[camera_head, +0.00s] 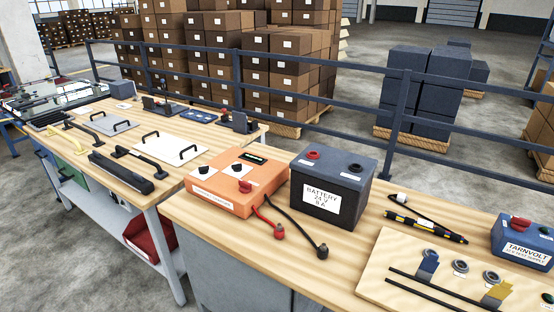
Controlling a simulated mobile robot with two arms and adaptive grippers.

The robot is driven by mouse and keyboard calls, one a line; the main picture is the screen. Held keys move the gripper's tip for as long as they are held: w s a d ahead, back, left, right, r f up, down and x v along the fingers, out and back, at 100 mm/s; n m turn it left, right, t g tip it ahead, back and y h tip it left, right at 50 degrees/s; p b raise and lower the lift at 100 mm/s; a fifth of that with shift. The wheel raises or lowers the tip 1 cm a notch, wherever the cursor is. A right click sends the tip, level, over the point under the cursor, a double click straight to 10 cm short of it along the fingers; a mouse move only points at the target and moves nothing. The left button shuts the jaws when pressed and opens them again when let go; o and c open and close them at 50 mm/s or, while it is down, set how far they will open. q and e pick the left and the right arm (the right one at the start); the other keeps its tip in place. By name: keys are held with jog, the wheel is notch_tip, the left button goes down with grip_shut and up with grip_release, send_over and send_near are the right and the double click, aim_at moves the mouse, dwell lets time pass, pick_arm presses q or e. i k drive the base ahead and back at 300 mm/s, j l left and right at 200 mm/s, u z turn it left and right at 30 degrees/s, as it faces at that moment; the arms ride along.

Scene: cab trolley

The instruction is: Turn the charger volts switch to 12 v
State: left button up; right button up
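The orange charger (218,203) sits near the left end of the near wooden bench. Its top has white dial plates with dark knobs, one to the left (210,169) and one to the right (237,169), and a dark display (252,158). I cannot read which knob is the volts switch or where it points. A red terminal (245,186) is near its front right. A red lead and a black lead end in clamps, red (279,231) and black (322,251), lying on the bench. Neither gripper is in view.
A dark battery (350,208), labelled 24 V, stands right of the charger. A wooden board (380,270) with rings and rods and a blue Tarnvolt unit (520,240) are farther right. Handled plates (170,150) lie on the left bench. A railing runs behind.

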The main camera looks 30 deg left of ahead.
aim_at(203, 170)
jog(key=u, duration=1.4)
